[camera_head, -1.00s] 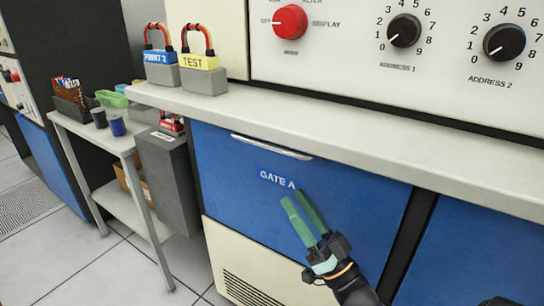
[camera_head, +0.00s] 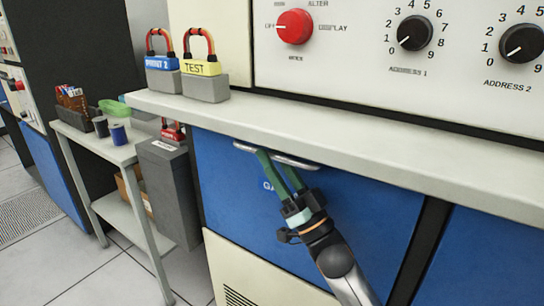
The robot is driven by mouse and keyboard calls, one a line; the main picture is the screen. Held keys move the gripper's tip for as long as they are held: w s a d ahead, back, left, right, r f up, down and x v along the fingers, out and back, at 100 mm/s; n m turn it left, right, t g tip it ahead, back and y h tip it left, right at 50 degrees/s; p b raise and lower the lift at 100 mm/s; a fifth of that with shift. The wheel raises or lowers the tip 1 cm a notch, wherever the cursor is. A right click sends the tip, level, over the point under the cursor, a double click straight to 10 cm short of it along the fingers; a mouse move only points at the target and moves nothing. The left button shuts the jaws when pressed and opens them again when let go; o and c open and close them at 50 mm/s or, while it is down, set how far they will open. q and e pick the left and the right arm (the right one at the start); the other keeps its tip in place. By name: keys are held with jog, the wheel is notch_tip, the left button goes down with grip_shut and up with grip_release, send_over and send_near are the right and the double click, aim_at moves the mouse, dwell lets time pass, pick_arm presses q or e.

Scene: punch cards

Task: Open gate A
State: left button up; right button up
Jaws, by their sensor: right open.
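Gate A (camera_head: 345,200) is a blue panel under the pale counter, closed flush in the cabinet front. Its silver bar handle (camera_head: 247,147) runs along the panel's top edge. My right gripper (camera_head: 272,156) is at the handle, its green fingers pointing up and open. The fingertips overlap the middle of the handle in the picture; I cannot tell whether they touch it. The gripper hides most of the gate's label. My left gripper is not in view.
The counter ledge (camera_head: 330,135) overhangs the gate closely. A grey bin (camera_head: 168,190) and a side table (camera_head: 90,140) stand to the left. Floor beyond them is open.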

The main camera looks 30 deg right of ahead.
jog(key=shift+w+a+r, duration=0.1)
jog(key=shift+w+r, duration=0.25)
grip_shut()
dwell(1.3)
